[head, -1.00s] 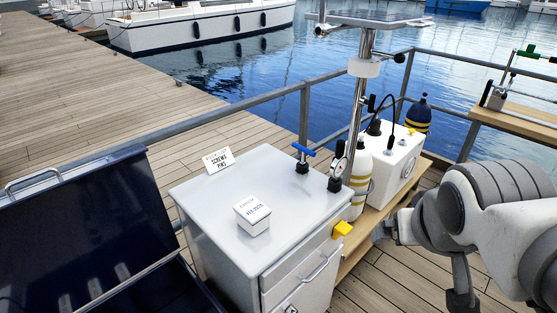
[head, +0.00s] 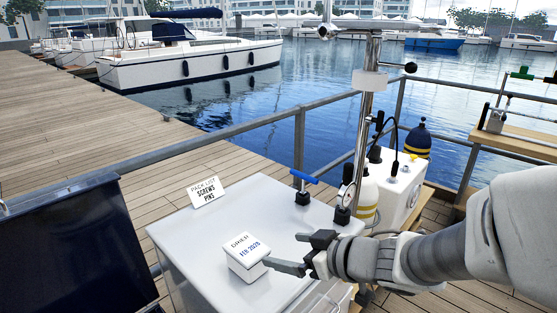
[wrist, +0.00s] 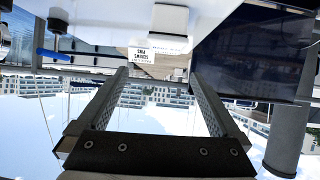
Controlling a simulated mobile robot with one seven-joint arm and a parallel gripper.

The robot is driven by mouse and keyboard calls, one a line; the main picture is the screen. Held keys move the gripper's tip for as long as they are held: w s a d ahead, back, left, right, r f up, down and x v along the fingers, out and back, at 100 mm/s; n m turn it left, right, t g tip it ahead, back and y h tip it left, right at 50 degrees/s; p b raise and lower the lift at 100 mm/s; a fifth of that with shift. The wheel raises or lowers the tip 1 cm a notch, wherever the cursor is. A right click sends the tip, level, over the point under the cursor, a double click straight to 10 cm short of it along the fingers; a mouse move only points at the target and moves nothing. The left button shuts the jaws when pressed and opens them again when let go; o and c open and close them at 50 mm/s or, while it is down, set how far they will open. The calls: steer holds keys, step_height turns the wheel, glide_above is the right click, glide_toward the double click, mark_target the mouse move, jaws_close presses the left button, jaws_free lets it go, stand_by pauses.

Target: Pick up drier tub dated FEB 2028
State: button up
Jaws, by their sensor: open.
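The small white drier tub (head: 245,268) stands on the white cabinet top (head: 190,240). Its lid reads DRIER and a date that looks like FEB 2028. In the wrist view, which is upside down, the tub (wrist: 170,20) shows at the top, beyond the fingertips and slightly right of centre. My gripper (head: 289,250) is open and empty, just right of the tub in the head view. Its near finger overlaps the tub's right edge in the picture; I cannot tell whether it touches. The wrist view shows nothing between the fingers (wrist: 157,74).
A pack list card reading SCREWS PINS (head: 205,192) stands at the cabinet's back left. A blue-handled valve (head: 303,187) and a metal post (head: 362,130) stand at the back right. A dark open lid (head: 70,255) is at the left. The cabinet top left of the tub is clear.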

steer(key=a, duration=0.1)
steer(key=p, duration=0.4)
glide_toward(239, 245)
steer(key=x, duration=0.4)
steer(key=d+f+x, duration=0.1)
steer(key=x, duration=0.1)
steer(key=shift+w, duration=0.2)
steer(key=shift+b+x, duration=0.8)
steer(key=shift+x, duration=2.15)
steer(key=shift+r, duration=0.1)
steer(key=c, duration=1.6)
